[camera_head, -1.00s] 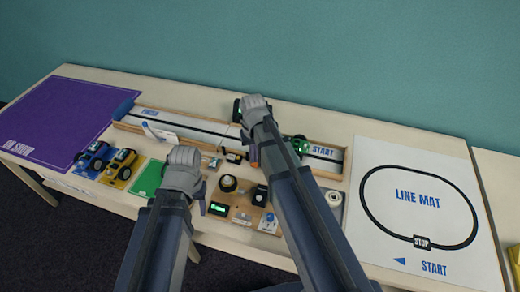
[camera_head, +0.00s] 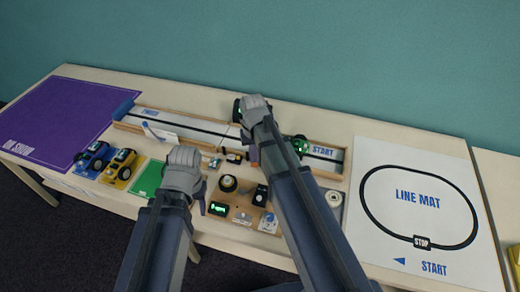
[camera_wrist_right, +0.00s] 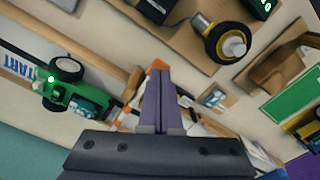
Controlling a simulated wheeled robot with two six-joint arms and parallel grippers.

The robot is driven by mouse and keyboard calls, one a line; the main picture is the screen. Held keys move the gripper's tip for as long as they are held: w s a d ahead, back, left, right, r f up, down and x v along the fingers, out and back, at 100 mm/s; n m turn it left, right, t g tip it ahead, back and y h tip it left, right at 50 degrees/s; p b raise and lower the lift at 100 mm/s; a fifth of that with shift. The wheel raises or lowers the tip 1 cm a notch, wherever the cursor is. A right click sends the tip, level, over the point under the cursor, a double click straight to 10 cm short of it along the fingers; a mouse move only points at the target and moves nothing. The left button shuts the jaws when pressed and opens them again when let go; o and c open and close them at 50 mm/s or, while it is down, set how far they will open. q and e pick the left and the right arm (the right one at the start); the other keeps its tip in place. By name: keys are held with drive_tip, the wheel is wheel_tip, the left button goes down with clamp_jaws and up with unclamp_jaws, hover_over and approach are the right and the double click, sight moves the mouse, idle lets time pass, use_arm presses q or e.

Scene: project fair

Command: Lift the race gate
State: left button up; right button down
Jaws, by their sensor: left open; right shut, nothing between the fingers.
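I cannot make out the race gate clearly. In the head view my right forearm covers the middle of the track. In the right wrist view an orange piece (camera_wrist_right: 157,66), perhaps part of the gate, shows behind the fingertips; the rest is hidden. My right gripper (camera_wrist_right: 160,74) has its purple fingers together with nothing between them. In the head view this right gripper (camera_head: 252,154) is over the track's near side, left of the green car (camera_head: 300,145). My left gripper (camera_head: 203,205) is open and empty, left of the wooden board; its fingers are mostly hidden.
The long track (camera_head: 180,128) runs along the table's back. A wooden board (camera_head: 238,199) with electronics lies in front. Blue (camera_head: 95,156) and yellow (camera_head: 121,166) cars stand left, near a purple mat (camera_head: 75,115). A white line mat (camera_head: 385,165) covers the right side.

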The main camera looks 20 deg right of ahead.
drive_tip(key=shift+f, duration=0.1)
use_arm(q)
drive_tip(key=shift+f+b, duration=2.65)
use_arm(e)
drive_tip(key=shift+w+d+f, duration=0.1)
drive_tip(key=shift+w+f, duration=0.1)
drive_tip(key=shift+f, duration=1.1)
drive_tip(key=shift+w+d+f, duration=0.1)
drive_tip(key=shift+w+f, duration=0.05)
drive_tip(key=shift+f, duration=1.1)
